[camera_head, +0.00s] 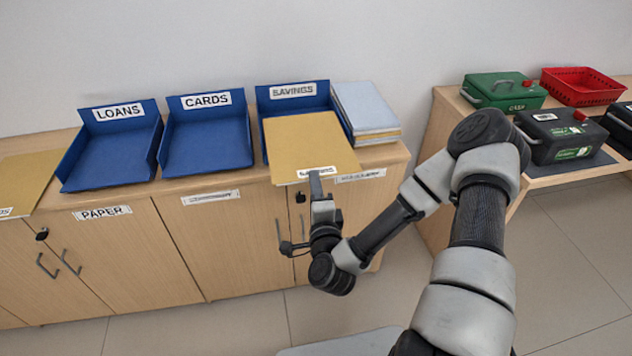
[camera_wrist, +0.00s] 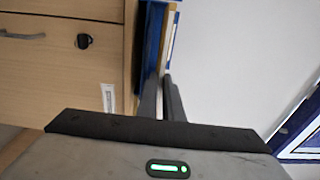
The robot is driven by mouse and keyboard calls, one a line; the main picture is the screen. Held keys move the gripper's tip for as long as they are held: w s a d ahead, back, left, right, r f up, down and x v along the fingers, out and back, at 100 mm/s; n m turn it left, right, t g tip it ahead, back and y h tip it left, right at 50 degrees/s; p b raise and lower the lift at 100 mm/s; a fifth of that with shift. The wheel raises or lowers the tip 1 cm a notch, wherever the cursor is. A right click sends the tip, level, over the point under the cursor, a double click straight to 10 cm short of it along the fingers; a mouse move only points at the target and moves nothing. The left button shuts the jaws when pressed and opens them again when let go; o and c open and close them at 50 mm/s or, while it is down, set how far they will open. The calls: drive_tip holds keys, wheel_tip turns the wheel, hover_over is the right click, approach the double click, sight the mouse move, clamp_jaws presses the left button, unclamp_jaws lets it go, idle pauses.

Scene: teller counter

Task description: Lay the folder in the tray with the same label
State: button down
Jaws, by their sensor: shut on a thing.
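A tan folder (camera_head: 308,147) with a white label on its front edge lies flat over the blue tray labelled SAVINGS (camera_head: 293,91). The folder's label is blurred but looks like SAVINGS. My gripper (camera_head: 316,185) is shut on the folder's front edge, in front of the counter. In the wrist view the two fingers (camera_wrist: 163,100) close on the folder's thin edge beside the blue tray. The folder hides most of the tray's floor, so I cannot tell whether it touches it. Blue trays labelled LOANS (camera_head: 112,152) and CARDS (camera_head: 206,140) stand to the left, both empty.
Another tan folder (camera_head: 25,182) lies at the counter's left end. A stack of pale folders (camera_head: 366,108) is right of the SAVINGS tray. Cabinet doors (camera_head: 228,240) are below. A side shelf holds a green box (camera_head: 503,90), a red basket (camera_head: 582,86) and black boxes (camera_head: 562,133).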

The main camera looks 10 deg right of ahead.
drive_tip(key=shift+w+f+b, duration=0.25)
drive_tip(key=shift+w+f, duration=0.15)
drive_tip(key=shift+w, duration=1.2)
drive_tip(key=shift+w+f+b, duration=0.25)
drive_tip(key=shift+w+f, duration=0.15)
drive_tip(key=shift+w, duration=1.2)
drive_tip(key=shift+w+f+b, duration=0.25)
drive_tip(key=shift+w+f, duration=0.15)
drive_tip(key=shift+w, duration=1.2)
drive_tip(key=shift+f, duration=0.25)
drive_tip(key=c, duration=1.8)
unclamp_jaws()
drive_tip(key=shift+c, duration=0.2)
drive_tip(key=shift+s, duration=0.1)
